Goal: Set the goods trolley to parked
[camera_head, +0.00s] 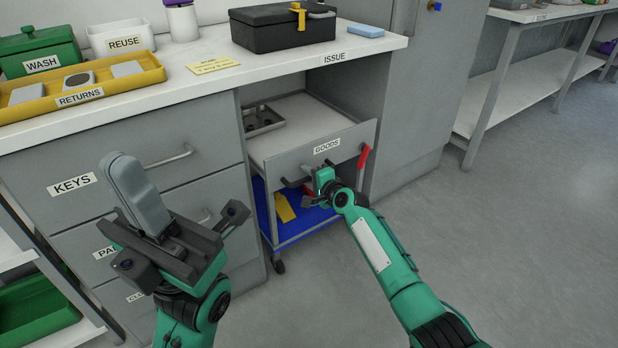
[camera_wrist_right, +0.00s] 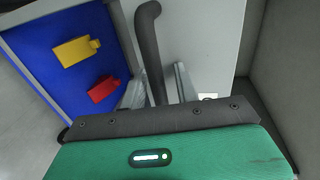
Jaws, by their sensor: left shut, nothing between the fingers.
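The grey goods trolley (camera_head: 291,150) stands in the bay under the counter, its GOODS front panel facing out. A dark bar handle (camera_head: 295,182) is on that panel, and a red lever (camera_head: 364,157) sits at its right edge. My right gripper (camera_head: 318,172) is at the panel by the handle. In the right wrist view, the handle (camera_wrist_right: 151,45) passes between the fingers of the right gripper (camera_wrist_right: 158,90), with gaps seen on both sides. My left gripper (camera_head: 122,165) is shut and empty, in front of the drawers, away from the trolley.
Drawers with a KEYS label (camera_head: 73,184) stand left. Floor at right (camera_head: 520,230) is clear.

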